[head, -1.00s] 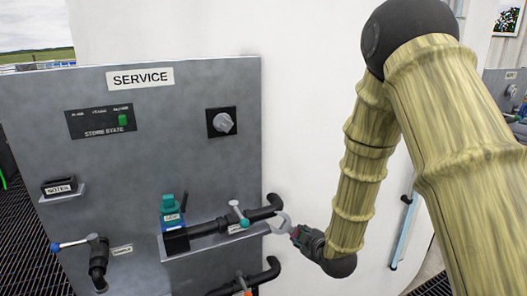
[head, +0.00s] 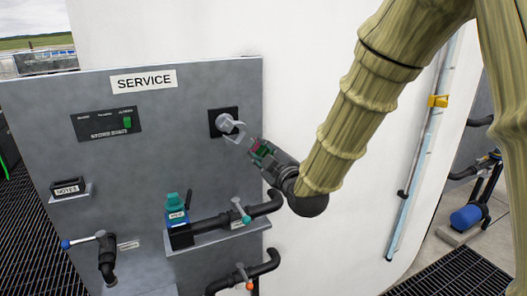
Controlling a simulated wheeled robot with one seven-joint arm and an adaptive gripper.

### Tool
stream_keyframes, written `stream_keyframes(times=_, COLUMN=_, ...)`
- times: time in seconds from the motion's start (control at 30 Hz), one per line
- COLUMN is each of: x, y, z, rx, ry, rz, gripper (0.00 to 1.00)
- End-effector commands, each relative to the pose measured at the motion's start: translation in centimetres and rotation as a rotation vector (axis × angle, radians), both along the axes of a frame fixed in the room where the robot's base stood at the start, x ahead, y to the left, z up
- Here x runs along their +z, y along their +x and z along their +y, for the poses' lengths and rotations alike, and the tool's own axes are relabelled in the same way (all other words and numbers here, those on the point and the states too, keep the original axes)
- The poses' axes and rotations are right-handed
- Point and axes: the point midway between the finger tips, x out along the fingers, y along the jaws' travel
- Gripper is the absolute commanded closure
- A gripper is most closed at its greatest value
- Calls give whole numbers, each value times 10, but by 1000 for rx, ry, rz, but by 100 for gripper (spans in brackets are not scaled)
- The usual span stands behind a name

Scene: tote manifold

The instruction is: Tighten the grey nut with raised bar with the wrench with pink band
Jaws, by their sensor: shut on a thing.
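The grey nut with raised bar (head: 225,122) sits on a black square plate at the upper right of the grey service panel. My gripper (head: 260,150) is just below and right of it, shut on the wrench (head: 238,136). The wrench's pale grey metal head reaches up and left to the nut and overlaps it in the head view. I cannot tell whether its jaws are seated around the nut. A small dark reddish patch shows between the fingers; the pink band is not clearly visible, and most of the handle is hidden by the gripper.
Below are a black pipe with a teal handle (head: 240,211), a teal and blue fitting (head: 176,210) on a ledge, and a lower pipe with an orange handle (head: 243,272). A blue-tipped valve handle (head: 82,240) is at left.

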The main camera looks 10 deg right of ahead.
Motion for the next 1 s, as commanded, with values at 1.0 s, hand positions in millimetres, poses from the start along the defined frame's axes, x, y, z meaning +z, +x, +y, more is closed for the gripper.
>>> stream_keyframes(times=1.0, x=0, y=48, z=15, rx=-1, ry=0, rz=1, gripper=100)
